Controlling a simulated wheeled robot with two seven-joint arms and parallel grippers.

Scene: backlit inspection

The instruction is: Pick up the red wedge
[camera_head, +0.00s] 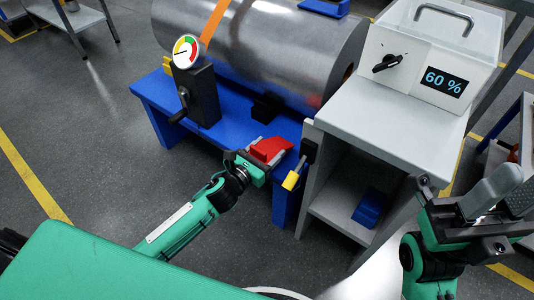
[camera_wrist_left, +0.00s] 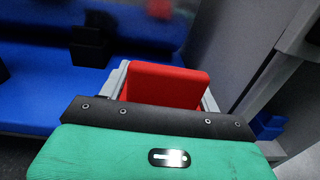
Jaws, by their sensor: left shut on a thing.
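The red wedge (camera_head: 268,150) is at the front edge of the blue bench in the head view. My left gripper (camera_head: 262,156) is shut on it. In the left wrist view the red wedge (camera_wrist_left: 165,84) stands between the two grey fingers, and its lower part is hidden by the gripper body. I cannot tell whether the wedge still touches the bench.
The blue bench (camera_head: 232,130) carries a large metal cylinder (camera_head: 265,45), and a gauge (camera_head: 186,51) stands at its left. A grey cabinet (camera_head: 390,120) holds a box with a 60 % display (camera_head: 443,80). A blue block (camera_head: 368,208) lies on its shelf. A yellow-ended handle (camera_head: 291,180) is close right of the wedge.

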